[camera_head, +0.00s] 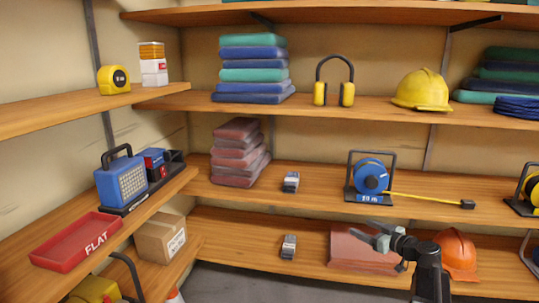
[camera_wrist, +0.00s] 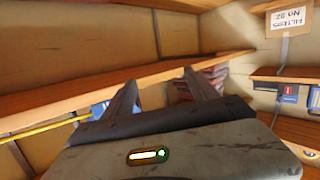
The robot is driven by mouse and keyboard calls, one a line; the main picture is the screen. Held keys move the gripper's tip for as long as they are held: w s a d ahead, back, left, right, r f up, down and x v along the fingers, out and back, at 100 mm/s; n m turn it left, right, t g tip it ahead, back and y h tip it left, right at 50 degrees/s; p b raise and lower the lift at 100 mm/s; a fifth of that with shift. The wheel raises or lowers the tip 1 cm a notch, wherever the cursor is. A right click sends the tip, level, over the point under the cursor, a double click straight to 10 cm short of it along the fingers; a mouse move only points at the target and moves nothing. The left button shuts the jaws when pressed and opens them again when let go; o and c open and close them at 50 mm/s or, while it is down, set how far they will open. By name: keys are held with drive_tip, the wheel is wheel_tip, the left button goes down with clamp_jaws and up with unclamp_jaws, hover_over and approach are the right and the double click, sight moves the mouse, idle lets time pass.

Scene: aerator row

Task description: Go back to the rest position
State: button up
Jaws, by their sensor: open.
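My gripper (camera_head: 374,236) is at the lower right of the head view, in front of the lower shelf, with my arm below it. Its jaws are open and nothing is between them. In the wrist view the two dark fingers of my gripper (camera_wrist: 160,82) stand apart, pointing toward a wooden shelf edge. Two small grey-and-white items stand on the back shelves, one on the middle shelf (camera_head: 291,182) and one on the lower shelf (camera_head: 288,247). Both are apart from my gripper.
A blue cable reel (camera_head: 371,177) stands above. A red tray (camera_head: 77,240) is on the left shelf. Grey floor shows at bottom centre.

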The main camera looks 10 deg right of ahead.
drive_tip(key=s+a+f+n+g+y, duration=0.15)
drive_tip(key=a+f+g, duration=0.3)
drive_tip(key=a, duration=0.95)
drive_tip(key=s+a+f+n+g, duration=0.25)
drive_tip(key=a+f, duration=0.25)
drive_tip(key=a, duration=0.9)
drive_tip(key=s+a+f+m+g+h, duration=0.35)
drive_tip(key=s+f+g, duration=0.35)
drive_tip(key=s, duration=0.4)
drive_tip(key=s+d+f+m+h, duration=0.2)
drive_tip(key=s+d+m+h, duration=0.2)
drive_tip(key=s+d+m, duration=0.15)
wheel_tip(320, 180, up, 31)
drive_tip(key=w+p, duration=0.1)
drive_tip(key=p, duration=3)
drive_tip(key=shift+f, duration=0.1)
